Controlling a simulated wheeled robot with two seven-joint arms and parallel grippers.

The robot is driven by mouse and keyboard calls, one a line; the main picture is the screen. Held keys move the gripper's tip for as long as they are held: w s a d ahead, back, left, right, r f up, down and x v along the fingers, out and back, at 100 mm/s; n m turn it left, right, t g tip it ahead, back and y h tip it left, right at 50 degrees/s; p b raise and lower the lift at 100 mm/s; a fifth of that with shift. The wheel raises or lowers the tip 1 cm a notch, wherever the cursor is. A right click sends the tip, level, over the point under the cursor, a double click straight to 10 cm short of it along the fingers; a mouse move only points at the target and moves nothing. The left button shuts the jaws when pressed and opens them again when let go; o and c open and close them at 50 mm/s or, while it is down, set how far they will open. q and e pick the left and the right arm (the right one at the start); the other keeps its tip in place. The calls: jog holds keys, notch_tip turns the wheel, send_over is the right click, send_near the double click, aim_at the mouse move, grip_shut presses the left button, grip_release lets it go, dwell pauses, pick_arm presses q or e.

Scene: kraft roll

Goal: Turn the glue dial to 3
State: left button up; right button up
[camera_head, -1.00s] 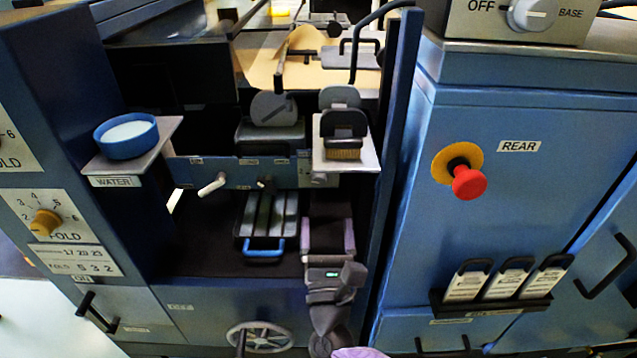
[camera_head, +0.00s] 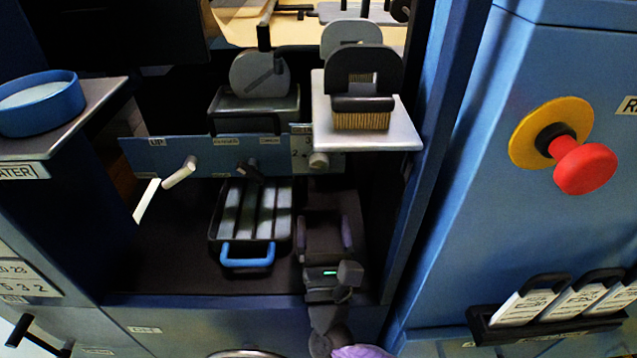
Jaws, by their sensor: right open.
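The likely glue dial is a small grey knob (camera_head: 318,160) at the right end of the blue control panel (camera_head: 215,157). A "2" shows to its left; the rest of its scale is partly hidden by the pale shelf above, and I cannot read its setting. My right gripper (camera_head: 325,228) is open and empty, its two purple-padded fingers apart and pointing into the machine bay. It appears below the dial, not touching it. My left gripper is not in view.
A brush (camera_head: 361,120) stands on the pale shelf (camera_head: 408,135) just above the dial. A white lever (camera_head: 180,172) and a dark knob (camera_head: 249,170) are on the same panel. A tray with a blue handle (camera_head: 247,258) lies left of my gripper. A blue post bounds the right.

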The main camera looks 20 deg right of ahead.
aim_at(320, 169)
jog(key=b+x, duration=0.1)
jog(key=x, duration=0.9)
grip_shut()
